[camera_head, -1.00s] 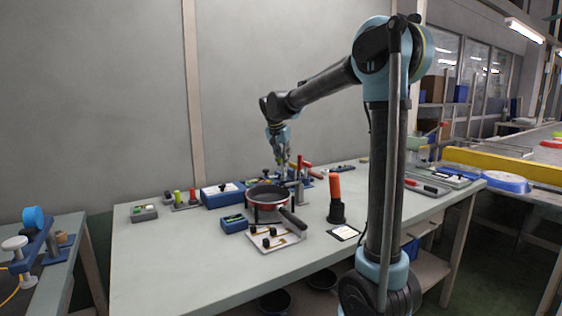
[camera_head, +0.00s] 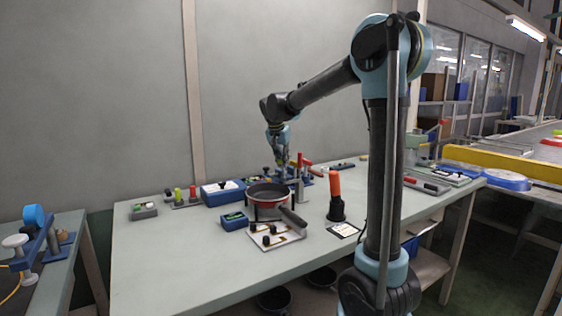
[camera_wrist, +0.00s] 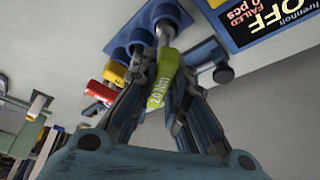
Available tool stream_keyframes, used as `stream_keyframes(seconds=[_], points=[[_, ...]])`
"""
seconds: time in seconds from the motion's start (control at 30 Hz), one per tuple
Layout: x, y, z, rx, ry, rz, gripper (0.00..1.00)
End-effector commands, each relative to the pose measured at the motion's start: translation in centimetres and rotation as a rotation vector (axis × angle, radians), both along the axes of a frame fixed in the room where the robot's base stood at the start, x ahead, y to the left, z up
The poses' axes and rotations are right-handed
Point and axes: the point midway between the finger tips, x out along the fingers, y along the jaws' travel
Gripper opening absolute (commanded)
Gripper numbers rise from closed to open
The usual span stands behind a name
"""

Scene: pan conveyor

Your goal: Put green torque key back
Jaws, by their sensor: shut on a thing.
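The green torque key (camera_wrist: 167,78), marked "20 Nm", shows in the wrist view between my fingers, its metal shaft (camera_wrist: 164,33) pointing toward a blue rack (camera_wrist: 122,40) with round openings. The shaft's end is at one of the openings; I cannot tell how deep it sits. My gripper (camera_wrist: 165,88) is shut on the green handle. In the head view my gripper (camera_head: 282,162) is low over the back of the table, behind the pan, and the key is too small to make out there. Red and yellow handled keys (camera_wrist: 106,84) stand beside it in the rack.
A blue case (camera_head: 222,194) and an orange-handled tool (camera_head: 335,190) stand either side. The table's front left is clear.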

Motion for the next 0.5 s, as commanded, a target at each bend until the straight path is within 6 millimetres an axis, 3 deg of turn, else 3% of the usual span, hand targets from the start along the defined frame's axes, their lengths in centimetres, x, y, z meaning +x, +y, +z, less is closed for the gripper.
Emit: stream_keyframes(seconds=[0.5], points=[[0.02,-0.01,-1.04,0.0,0.0,0.0,0.0]])
